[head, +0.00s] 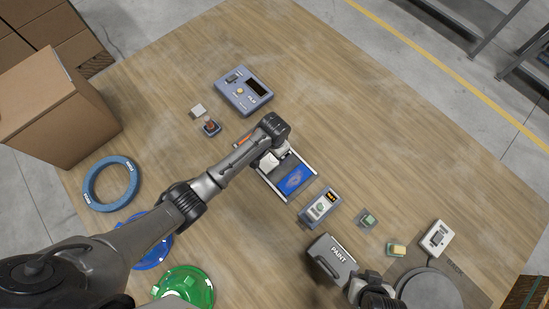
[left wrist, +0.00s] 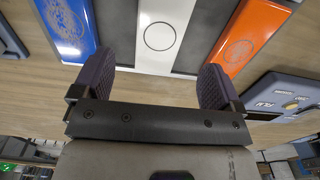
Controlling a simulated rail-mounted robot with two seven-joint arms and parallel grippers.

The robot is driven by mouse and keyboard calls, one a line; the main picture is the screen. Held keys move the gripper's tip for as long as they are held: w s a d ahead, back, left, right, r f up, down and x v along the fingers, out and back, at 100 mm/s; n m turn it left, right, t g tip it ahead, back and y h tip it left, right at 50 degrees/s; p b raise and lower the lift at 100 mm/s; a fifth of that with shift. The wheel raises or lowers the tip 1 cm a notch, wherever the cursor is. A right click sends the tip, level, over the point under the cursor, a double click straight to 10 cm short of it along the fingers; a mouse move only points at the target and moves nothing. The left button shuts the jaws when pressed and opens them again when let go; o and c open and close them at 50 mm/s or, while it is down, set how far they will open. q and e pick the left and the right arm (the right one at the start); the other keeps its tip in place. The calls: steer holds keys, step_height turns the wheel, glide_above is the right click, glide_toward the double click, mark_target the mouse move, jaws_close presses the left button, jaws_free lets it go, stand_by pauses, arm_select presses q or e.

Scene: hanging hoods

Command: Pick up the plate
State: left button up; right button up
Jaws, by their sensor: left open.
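Three coloured plates sit side by side in a dark rack: a blue one (left wrist: 68,22), a white one with a circle outline (left wrist: 160,32) and an orange one (left wrist: 250,35) in the left wrist view. In the head view the blue plate (head: 294,180) shows clearly, and my left arm hides most of the others. My left gripper (left wrist: 156,78) is open and empty, its fingers spread at the near end of the white plate. In the head view it (head: 268,159) is over the rack. My right gripper (head: 372,294) is at the bottom edge, its fingers unclear.
A blue-grey device (head: 243,92) stands beyond the rack, and a grey one (head: 320,206) to its right. A blue ring (head: 111,184), a green disc (head: 184,289) and a cardboard box (head: 57,108) are at left. The upper right table is clear.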

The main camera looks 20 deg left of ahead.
mark_target(274, 158)
arm_select(q)
steer(key=shift+f+b, duration=0.7)
steer(key=shift+f, duration=2.35)
steer(key=shift+c, duration=0.3)
steer(key=c, duration=1)
steer(key=shift+r, duration=0.1)
steer(key=shift+c, duration=0.2)
